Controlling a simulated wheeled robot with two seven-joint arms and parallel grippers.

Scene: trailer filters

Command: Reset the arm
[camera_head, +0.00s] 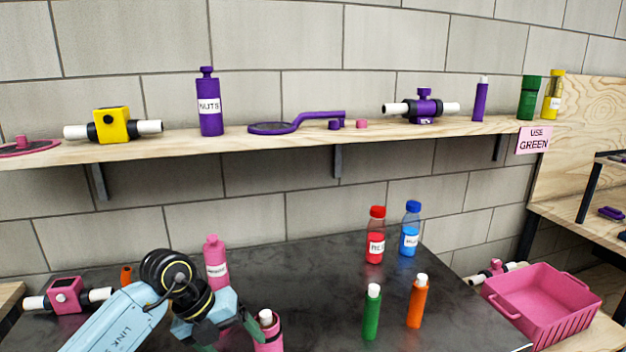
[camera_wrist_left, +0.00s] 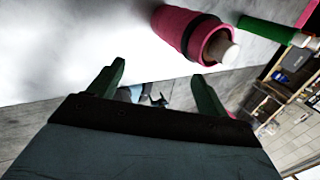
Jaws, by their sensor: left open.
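My left arm (camera_head: 120,318) comes in from the lower left of the head view over the dark table. My left gripper (camera_head: 232,335) is low at the bottom edge, close beside a pink cylinder with a dark band and a white tip (camera_head: 268,335). In the left wrist view the two green fingers of the gripper (camera_wrist_left: 160,90) stand apart with nothing between them. The pink cylinder (camera_wrist_left: 185,30) lies beyond the fingertips there, and I cannot tell whether it touches them. My right gripper is not in view.
A pink bottle (camera_head: 216,262) stands just behind my arm. Green (camera_head: 372,314) and orange (camera_head: 416,304) cylinders, and red (camera_head: 376,240) and blue (camera_head: 410,232) bottles, stand to the right. A wooden shelf (camera_head: 370,135) runs above the table. A pink crate (camera_head: 556,325) is at right.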

